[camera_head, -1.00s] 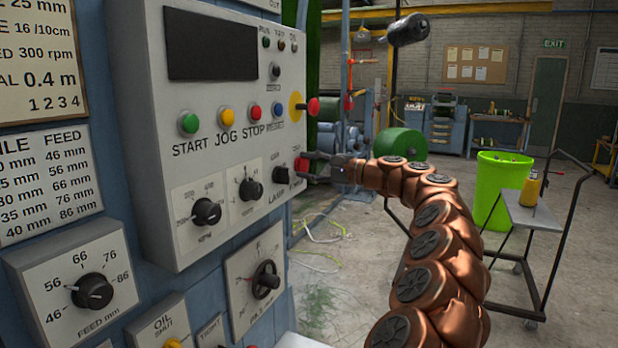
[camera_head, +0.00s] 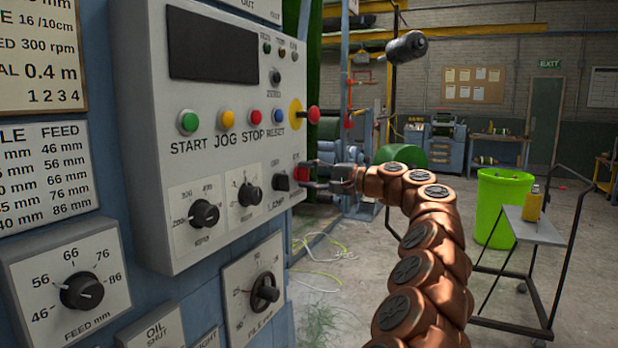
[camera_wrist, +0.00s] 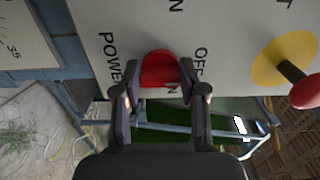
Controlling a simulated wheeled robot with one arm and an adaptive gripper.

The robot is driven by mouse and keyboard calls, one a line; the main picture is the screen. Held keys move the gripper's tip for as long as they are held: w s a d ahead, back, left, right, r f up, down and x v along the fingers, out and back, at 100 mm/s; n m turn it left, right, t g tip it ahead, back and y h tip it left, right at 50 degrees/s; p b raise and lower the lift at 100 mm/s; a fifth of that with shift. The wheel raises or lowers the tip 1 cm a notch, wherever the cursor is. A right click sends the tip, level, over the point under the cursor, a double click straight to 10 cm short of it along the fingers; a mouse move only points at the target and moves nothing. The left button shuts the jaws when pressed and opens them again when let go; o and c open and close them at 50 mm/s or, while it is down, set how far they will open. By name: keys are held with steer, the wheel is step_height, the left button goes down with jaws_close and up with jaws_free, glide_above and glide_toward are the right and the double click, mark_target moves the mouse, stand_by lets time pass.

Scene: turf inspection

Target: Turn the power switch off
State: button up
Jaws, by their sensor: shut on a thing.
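The red power switch (camera_head: 301,172) is at the lower right edge of the grey control panel (camera_head: 150,130). In the wrist view the switch (camera_wrist: 160,68) shows between the two fingers, with the words POWER, ON and OFF printed around it. My gripper (camera_head: 311,184) reaches the panel edge from the right in the head view. In the wrist view my gripper (camera_wrist: 157,76) is shut on the switch, one finger at each side. The fingers partly hide the lettering, and the exact angle of the switch is hard to tell.
A red mushroom button on a yellow plate (camera_head: 297,114) sticks out just above the switch. A black lamp knob (camera_head: 283,183) is close to its left. A trolley (camera_head: 535,228) and a lime bin (camera_head: 501,205) stand behind my arm at right.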

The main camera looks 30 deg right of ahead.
steer(key=o, duration=1.1)
steer(key=shift+o, duration=0.2)
steer(key=v, duration=1.2)
